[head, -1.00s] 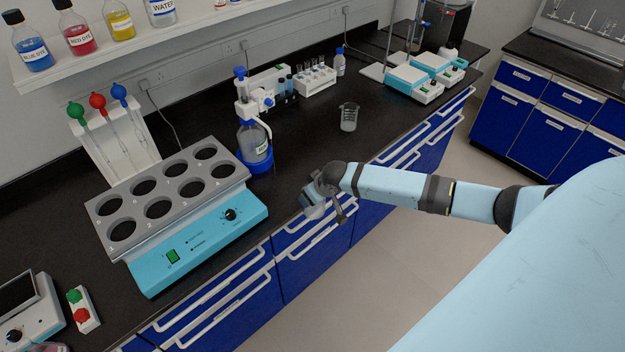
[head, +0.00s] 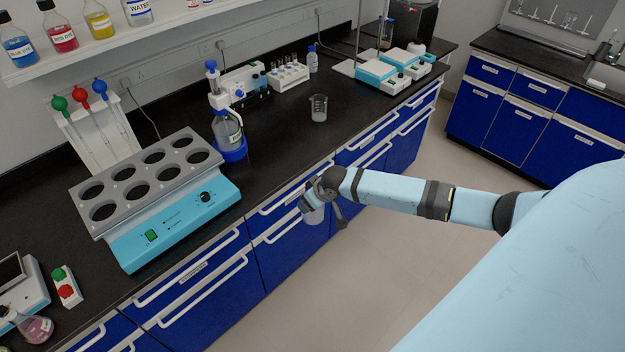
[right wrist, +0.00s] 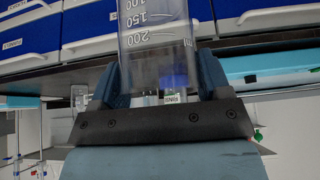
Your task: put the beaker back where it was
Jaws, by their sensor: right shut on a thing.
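My right gripper (head: 318,203) is shut on a clear graduated beaker (head: 313,217), held in front of the blue drawers, just off the counter's front edge. In the right wrist view the beaker (right wrist: 155,28) shows its white volume marks between the two fingers of the gripper (right wrist: 157,75). A second beaker (head: 319,108) with whitish contents stands upright on the black counter (head: 275,130), beyond the gripper. My left gripper is not in view.
A teal-fronted heating block with empty round wells (head: 150,190) stands at left. A bottle with a blue-topped dispenser (head: 227,130) is beside it. A tube rack (head: 289,76) and hotplates (head: 385,75) stand farther back. The counter around the standing beaker is clear.

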